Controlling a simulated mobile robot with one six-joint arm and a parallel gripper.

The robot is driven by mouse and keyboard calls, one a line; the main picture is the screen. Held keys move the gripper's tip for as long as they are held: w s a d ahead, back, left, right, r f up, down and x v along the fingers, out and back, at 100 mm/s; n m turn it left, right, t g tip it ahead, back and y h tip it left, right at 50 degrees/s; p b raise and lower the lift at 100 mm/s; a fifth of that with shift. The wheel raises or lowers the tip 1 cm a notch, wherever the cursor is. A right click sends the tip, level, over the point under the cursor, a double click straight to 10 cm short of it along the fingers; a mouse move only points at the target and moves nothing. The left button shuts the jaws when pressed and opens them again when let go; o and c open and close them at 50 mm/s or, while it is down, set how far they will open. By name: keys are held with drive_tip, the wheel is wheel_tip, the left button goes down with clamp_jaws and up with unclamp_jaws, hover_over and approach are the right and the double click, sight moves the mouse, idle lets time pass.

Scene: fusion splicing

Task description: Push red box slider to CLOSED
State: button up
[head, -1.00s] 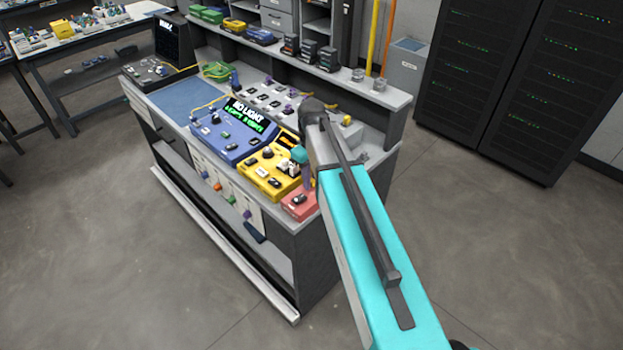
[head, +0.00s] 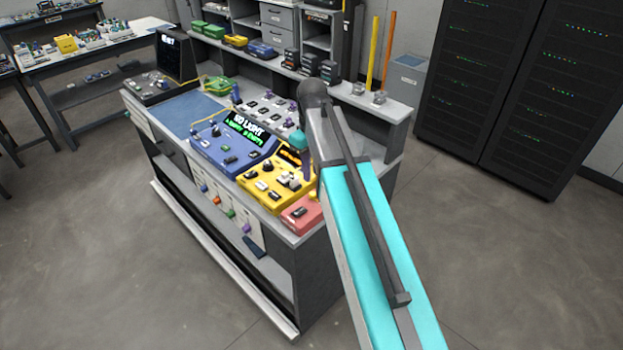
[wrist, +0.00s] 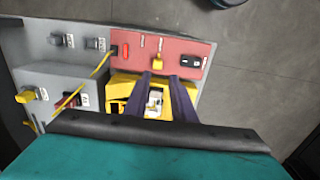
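The red box (head: 294,221) sits at the right front end of the bench, beside the yellow box (head: 262,195). In the wrist view the red box (wrist: 180,47) fills the upper middle. It carries a yellow knob-like piece (wrist: 158,62) near its middle and a black piece with a light mark (wrist: 192,62) to the right. Small labels on it are unreadable, so I cannot tell the slider's setting. My gripper (wrist: 160,77) has two purple fingers apart, with nothing held between them. Their tips are near the yellow piece; contact is unclear. In the head view my arm partly hides the gripper.
A blue box with a lit screen (head: 243,130) stands left of the yellow box. A yellow cable (wrist: 100,65) runs left of the red box in the wrist view. Grey blocks stand there too. Open floor (head: 480,250) lies right of the bench.

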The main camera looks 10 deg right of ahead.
drive_tip(key=shift+r+b, duration=0.35)
drive_tip(key=shift+r, duration=1.9)
drive_tip(key=shift+s, duration=0.15)
